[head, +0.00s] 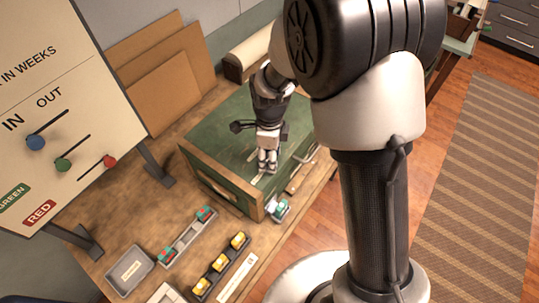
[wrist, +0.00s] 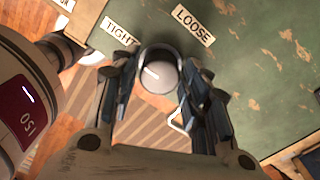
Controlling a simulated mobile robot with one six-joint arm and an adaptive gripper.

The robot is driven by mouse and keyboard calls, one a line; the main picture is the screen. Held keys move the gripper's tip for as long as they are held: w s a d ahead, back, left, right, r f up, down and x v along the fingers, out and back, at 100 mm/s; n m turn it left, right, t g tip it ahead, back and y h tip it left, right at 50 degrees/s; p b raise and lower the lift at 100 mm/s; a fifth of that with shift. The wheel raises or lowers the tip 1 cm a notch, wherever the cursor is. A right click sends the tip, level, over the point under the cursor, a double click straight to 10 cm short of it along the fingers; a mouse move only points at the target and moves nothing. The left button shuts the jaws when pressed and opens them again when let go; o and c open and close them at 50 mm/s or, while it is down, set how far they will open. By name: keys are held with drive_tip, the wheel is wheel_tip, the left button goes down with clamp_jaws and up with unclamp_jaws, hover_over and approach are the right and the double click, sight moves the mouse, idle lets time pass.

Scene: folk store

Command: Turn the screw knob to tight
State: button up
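A round grey screw knob (wrist: 158,76) with a short white line on its face shows in the wrist view, over the green bench top. The line slants to the upper left. A TIGHT label (wrist: 120,30) lies up and left of the knob, and a LOOSE label (wrist: 193,25) up and right. My gripper (wrist: 159,72) has one finger on each side of the knob, very close to it. I cannot tell whether the fingers press on it. In the head view my gripper (head: 267,168) points down at the green box top (head: 215,130) and hides the knob.
The green box stands on a brown workbench (head: 105,230). A strip with yellow blocks (head: 220,264), a strip with teal ends (head: 188,237) and a grey tray (head: 130,270) lie in front of it. A sign board (head: 60,100) stands left. Wood floor and a striped rug (head: 480,180) are right.

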drive_tip(key=shift+o, duration=1)
wheel_tip(320, 180, up, 12)
drive_tip(key=shift+w, duration=0.1)
drive_tip(key=s+d+r+n+t+b, duration=0.2)
drive_tip(key=s+d+r+n+b, duration=0.2)
drive_tip(key=s+d+r+n, duration=0.35)
drive_tip(key=s+d+f+n+t+b, duration=0.1)
drive_tip(key=s+d+n, duration=0.1)
drive_tip(key=s+n, duration=0.4)
drive_tip(key=s+d+f+n+t+b, duration=0.1)
drive_tip(key=s+d+f+n+b, duration=0.1)
drive_tip(key=s+n, duration=0.4)
drive_tip(key=shift+s+d+n+t, duration=0.4)
drive_tip(key=shift+d+n, duration=0.05)
drive_tip(key=shift+d, duration=0.2)
